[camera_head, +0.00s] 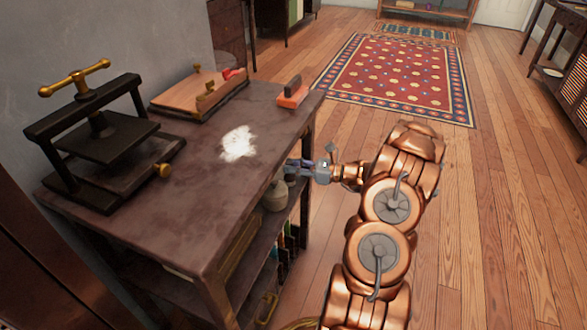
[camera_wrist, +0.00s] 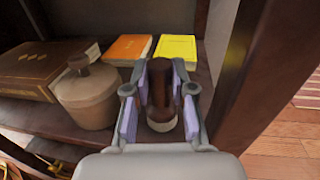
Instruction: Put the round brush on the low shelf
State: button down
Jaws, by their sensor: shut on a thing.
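The round brush (camera_wrist: 160,92) shows in the wrist view as a dark brown rounded handle with a pale lower end. My gripper (camera_wrist: 160,88) has its grey fingers with lilac pads closed on either side of the handle. The brush is upright over the low shelf (camera_wrist: 25,115), inside the table's open side. I cannot tell whether its lower end touches the shelf. In the head view my gripper (camera_head: 298,168) reaches in at the table's right side, below the top. The brush cannot be made out there.
A lidded clay jar (camera_wrist: 88,92) stands close left of the brush. Behind are an orange book (camera_wrist: 127,48), a yellow book (camera_wrist: 176,48) and a brown box (camera_wrist: 40,68). A table leg (camera_wrist: 265,65) rises at right. A press (camera_head: 105,140) stands on the top.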

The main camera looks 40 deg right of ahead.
dwell(0.3)
jog(key=c, duration=1.2)
grip_release()
jog(key=shift+c, duration=0.2)
jog(key=shift+s+d+r, duration=0.15)
jog(key=shift+s+d, duration=0.05)
jog(key=shift+d, duration=0.05)
jog(key=p+v, duration=0.3)
jog(key=v, duration=0.8)
jog(key=shift+s+d, duration=0.15)
